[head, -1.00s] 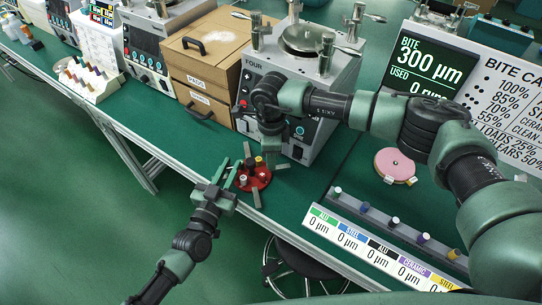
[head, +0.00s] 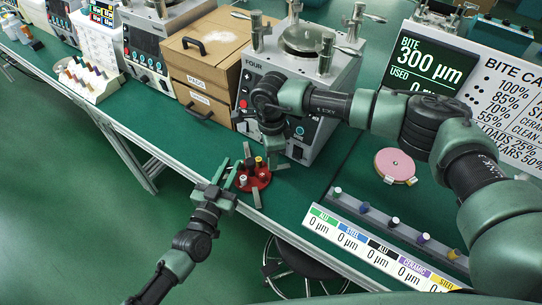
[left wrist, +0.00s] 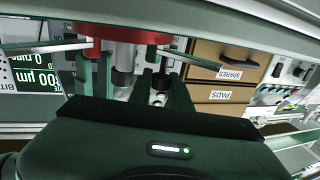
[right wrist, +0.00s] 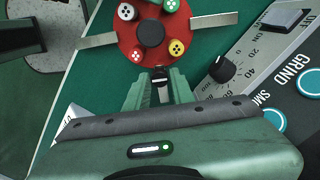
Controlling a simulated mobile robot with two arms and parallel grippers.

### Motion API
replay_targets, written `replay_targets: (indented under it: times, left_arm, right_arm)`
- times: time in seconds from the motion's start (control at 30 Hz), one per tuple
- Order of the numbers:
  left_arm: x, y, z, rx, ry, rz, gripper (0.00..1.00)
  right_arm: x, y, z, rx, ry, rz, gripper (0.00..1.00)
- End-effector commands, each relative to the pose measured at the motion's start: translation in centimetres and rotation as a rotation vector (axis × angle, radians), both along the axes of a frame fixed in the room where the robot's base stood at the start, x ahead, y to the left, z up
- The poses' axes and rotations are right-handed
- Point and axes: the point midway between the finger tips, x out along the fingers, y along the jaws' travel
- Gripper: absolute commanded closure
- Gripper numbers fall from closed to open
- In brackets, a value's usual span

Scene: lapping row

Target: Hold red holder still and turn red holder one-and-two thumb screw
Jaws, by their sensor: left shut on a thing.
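The red holder (head: 262,179), a round disc with coloured capped pieces, a black centre knob and metal arms sticking out, lies on the green bench. It also shows in the right wrist view (right wrist: 128,42) and at the top of the left wrist view (left wrist: 150,38). My left gripper (head: 228,178) is at its left side, shut on the holder; the exact contact is hard to see.
The grinding machine marked FOUR (head: 300,90) stands right behind the holder. Wooden drawers (head: 203,60) are to its left. A pink disc (head: 394,165) and a tray of small pieces (head: 395,222) lie to the right. The bench front edge is close to the holder.

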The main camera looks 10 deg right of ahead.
Motion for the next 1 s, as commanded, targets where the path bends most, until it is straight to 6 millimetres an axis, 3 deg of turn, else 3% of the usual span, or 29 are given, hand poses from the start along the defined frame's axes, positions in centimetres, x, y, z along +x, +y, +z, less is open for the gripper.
replay_targets:
  times: [0.47,1.0]
  left_arm:
    - [0.0,0.1,-0.1,0.001,0.002,0.000,1.00]
    - [0.0,0.0,-0.1,0.001,0.002,0.000,1.00]
  right_arm:
    - [0.0,0.0,0.8,0.001,-0.001,-0.001,0.59]
    - [0.1,0.0,10.8,0.001,-0.002,-0.001,0.59]
